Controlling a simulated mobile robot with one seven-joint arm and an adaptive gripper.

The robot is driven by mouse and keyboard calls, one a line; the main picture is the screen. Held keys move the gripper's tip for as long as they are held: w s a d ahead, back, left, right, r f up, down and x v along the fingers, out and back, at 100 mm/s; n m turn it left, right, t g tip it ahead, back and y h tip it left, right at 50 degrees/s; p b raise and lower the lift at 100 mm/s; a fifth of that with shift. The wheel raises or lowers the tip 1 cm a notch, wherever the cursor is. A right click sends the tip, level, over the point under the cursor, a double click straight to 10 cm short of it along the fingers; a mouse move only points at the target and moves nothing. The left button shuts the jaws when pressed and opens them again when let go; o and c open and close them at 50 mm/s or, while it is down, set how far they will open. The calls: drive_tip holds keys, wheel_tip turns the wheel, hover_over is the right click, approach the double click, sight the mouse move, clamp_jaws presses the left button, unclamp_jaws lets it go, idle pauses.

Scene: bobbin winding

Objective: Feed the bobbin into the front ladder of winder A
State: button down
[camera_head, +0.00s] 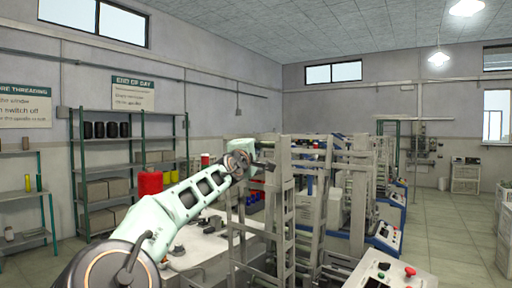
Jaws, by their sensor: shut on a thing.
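My arm reaches from the lower left to the middle of the view. My gripper (264,165) is at its far end, dark and small, at the upper part of a tall pale metal ladder frame (284,215). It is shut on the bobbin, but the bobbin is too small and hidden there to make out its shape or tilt. The ladder frame belongs to the nearest winder, whose grey panel with a red button (410,272) shows at the lower right. No letter is readable on it. I cannot tell whether the gripper touches the frame.
More winders with blue bases (388,238) stand behind. A white table (205,240) with dark parts lies beside my arm. The right floor (450,225) is clear.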

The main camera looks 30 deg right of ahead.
drive_tip(key=shift+d+f+b, duration=0.1)
drive_tip(key=shift+f+b, duration=1.25)
drive_tip(key=shift+f, duration=0.35)
wheel_tip(320, 180, down, 6)
drive_tip(key=b, duration=0.6)
drive_tip(key=shift+d, duration=0.15)
wheel_tip(320, 180, down, 4)
drive_tip(key=b, duration=0.4)
drive_tip(key=shift+w+d, duration=0.1)
drive_tip(key=c, duration=1.8)
unclamp_jaws()
